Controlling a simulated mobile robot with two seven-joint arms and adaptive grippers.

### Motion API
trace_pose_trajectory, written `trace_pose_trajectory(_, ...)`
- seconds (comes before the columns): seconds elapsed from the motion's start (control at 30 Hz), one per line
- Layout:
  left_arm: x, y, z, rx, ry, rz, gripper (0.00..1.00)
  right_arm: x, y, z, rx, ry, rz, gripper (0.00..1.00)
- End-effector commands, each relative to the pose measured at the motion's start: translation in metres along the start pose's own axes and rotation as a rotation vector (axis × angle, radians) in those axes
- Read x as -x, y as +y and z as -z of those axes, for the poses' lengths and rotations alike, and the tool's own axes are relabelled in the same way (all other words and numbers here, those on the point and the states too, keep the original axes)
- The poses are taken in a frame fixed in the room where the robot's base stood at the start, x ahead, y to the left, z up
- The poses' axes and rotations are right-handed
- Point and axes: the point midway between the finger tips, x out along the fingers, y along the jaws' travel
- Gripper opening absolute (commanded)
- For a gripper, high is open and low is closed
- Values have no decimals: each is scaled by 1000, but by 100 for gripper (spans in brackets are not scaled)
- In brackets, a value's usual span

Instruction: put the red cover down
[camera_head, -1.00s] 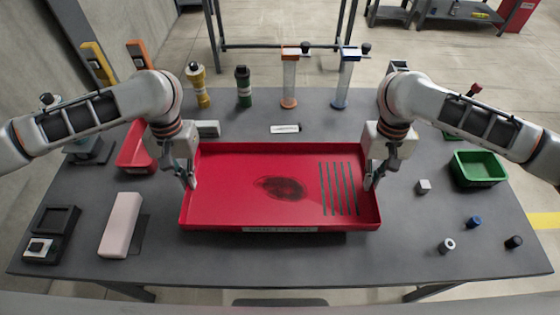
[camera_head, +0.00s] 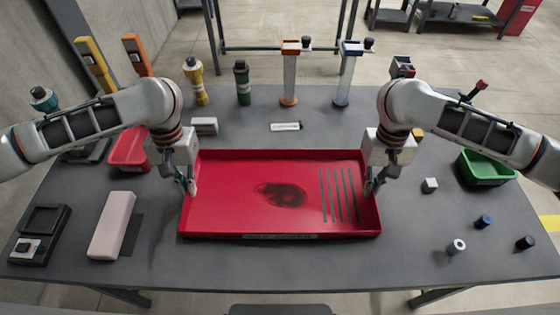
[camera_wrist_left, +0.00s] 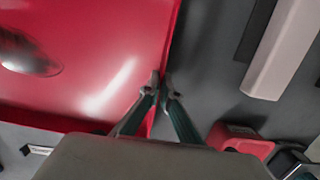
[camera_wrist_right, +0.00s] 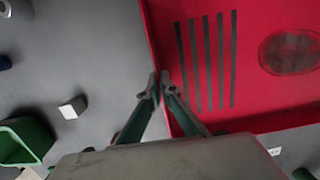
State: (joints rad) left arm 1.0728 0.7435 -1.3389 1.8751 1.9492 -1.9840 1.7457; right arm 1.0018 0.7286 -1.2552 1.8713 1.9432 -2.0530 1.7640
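The red cover (camera_head: 230,215) is a wide, shallow, tray-like piece with raised walls, a dark oval patch and several dark slots on its right side. It is level over the middle of the table. My left gripper (camera_head: 191,190) is shut on its left wall; the pinched edge shows in the left wrist view (camera_wrist_left: 160,90). My right gripper (camera_head: 371,188) is shut on its right wall, as the right wrist view (camera_wrist_right: 158,88) also shows. I cannot tell whether the cover's underside touches the table. What lies beneath it is hidden.
On the grey table (camera_head: 300,270), a pale pink block (camera_head: 112,225) and red bin (camera_head: 130,149) stand left of the cover. A green bin (camera_head: 487,167), white block (camera_head: 430,185) and several small cylinders are right. Bottles and tubes stand behind. The front strip is clear.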

Motion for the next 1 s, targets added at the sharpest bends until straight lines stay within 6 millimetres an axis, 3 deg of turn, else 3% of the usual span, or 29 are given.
trace_pose_trajectory(0.07,-6,-4,2,3,2,8,0,-6,4,2,-3,2,-8,0)
trace_pose_trajectory(0.17,-5,-4,2,3,1,8,20,-5,4,2,-3,1,-8,20)
trace_pose_trajectory(0.57,-1,-1,1,0,1,2,21,-4,1,1,-1,0,-2,21)
trace_pose_trajectory(0.77,24,-1,2,2,5,2,21,-4,1,0,0,-1,-1,21)
trace_pose_trajectory(1.0,70,-1,2,1,6,4,21,-4,0,0,0,-1,-1,21)
